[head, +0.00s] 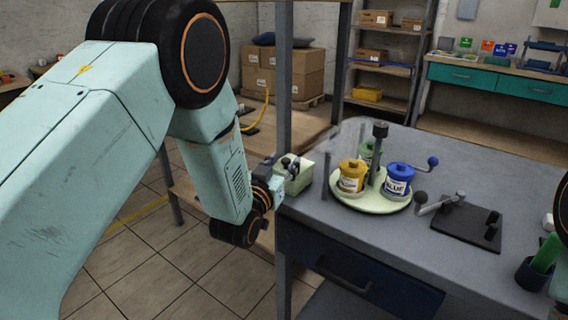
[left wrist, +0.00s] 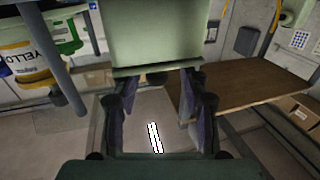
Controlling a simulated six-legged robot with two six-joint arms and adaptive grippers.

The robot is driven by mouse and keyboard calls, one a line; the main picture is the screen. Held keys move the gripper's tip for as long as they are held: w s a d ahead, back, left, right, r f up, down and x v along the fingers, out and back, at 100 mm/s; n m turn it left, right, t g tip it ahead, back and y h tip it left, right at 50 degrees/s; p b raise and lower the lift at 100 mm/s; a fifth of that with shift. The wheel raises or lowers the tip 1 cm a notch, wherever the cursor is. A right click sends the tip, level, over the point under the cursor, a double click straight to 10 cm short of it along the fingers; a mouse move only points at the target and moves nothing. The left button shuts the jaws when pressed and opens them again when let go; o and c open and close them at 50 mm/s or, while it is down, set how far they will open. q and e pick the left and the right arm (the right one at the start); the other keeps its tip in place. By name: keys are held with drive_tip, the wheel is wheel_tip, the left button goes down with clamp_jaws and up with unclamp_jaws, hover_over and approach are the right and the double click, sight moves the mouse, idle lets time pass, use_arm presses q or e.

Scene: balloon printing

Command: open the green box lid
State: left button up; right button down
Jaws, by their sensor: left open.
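The small pale green box (head: 299,182) stands at the left end of the grey workbench (head: 440,160). My left gripper (head: 287,167) is at the box's left upper side and covers part of it. In the left wrist view the box (left wrist: 152,38) fills the top middle, with a ledge along its near edge. The open fingers of my left gripper (left wrist: 158,82) reach to either side of this ledge. The frames do not show clearly whether they touch it. The lid looks closed, but its seam is hard to make out. My right gripper is not in view.
A pale round turntable (head: 371,205) right of the box holds a yellow pot (head: 352,176), a blue pot (head: 398,180) and a green pot (head: 368,152) around a dark post. A thin grey upright (head: 325,176) stands between box and turntable. A black plate (head: 462,224) lies farther right.

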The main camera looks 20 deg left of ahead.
use_arm(q)
drive_tip(key=shift+w+d+r, duration=0.15)
drive_tip(key=shift+w+d, duration=0.2)
drive_tip(key=shift+w, duration=0.2)
drive_tip(key=shift+a, duration=0.25)
drive_tip(key=shift+c, duration=0.7)
drive_tip(key=shift+d, duration=0.2)
drive_tip(key=c, duration=0.5)
drive_tip(key=shift+a, duration=0.1)
clamp_jaws()
